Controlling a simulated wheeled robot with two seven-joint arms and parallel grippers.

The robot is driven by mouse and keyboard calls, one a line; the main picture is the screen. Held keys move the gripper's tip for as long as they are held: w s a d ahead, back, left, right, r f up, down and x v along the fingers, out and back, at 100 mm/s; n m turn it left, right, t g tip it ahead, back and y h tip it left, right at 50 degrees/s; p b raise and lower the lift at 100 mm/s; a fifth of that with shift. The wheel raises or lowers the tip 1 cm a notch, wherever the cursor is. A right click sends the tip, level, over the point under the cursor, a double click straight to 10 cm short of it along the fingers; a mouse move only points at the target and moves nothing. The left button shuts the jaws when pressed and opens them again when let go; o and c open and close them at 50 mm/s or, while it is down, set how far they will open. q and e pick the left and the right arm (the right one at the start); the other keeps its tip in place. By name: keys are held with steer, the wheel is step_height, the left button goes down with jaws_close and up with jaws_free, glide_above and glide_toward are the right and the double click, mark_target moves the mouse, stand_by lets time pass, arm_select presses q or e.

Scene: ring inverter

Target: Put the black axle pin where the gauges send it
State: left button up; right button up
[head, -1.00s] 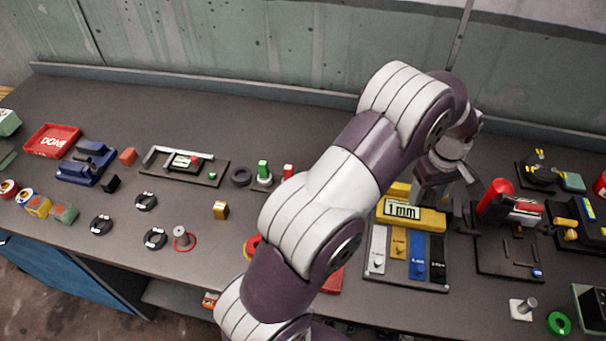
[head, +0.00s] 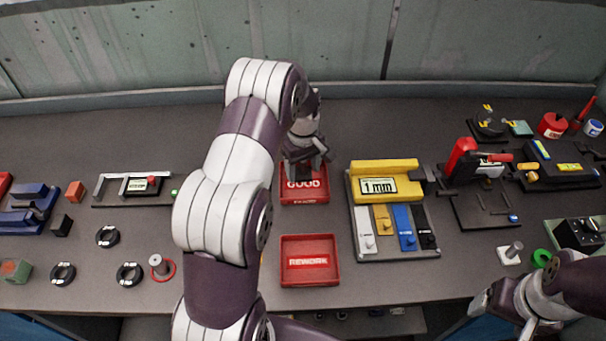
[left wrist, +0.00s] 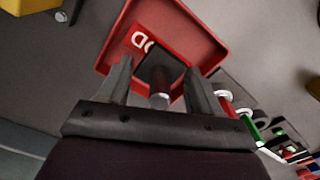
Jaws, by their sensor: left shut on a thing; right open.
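My left gripper (head: 308,160) is over the red tray marked GOOD (head: 304,198), its arm coming in from the front. In the left wrist view its two fingers (left wrist: 158,88) are shut on the black axle pin (left wrist: 160,80), a dark piece with a grey round end, held over the same tray (left wrist: 185,22). In the head view the pin is mostly hidden. The yellow gauge (head: 400,166) reads 1 mm. A caliper-like gauge (head: 122,186) and a red-handled gauge (head: 462,155) stand either side; their readings are too small to read. My right gripper (head: 500,315) is open and empty at the lower right.
A red tray marked REWORK (head: 310,280) sits in front of the GOOD tray. White, yellow, blue and black blocks (head: 405,235) stand below the yellow gauge. Black rings (head: 62,273) and a pin on a red ring (head: 160,266) lie left.

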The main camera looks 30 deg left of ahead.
mark_target(304, 173)
arm_select(q)
step_height(304, 173, down, 3)
steer(key=shift+d+r+p, duration=0.1)
steer(key=shift+d+p, duration=0.05)
steer(key=shift+p, duration=0.15)
steer(key=shift+w+f, duration=0.1)
steer(key=shift+f, duration=0.3)
steer(key=o, duration=1.3)
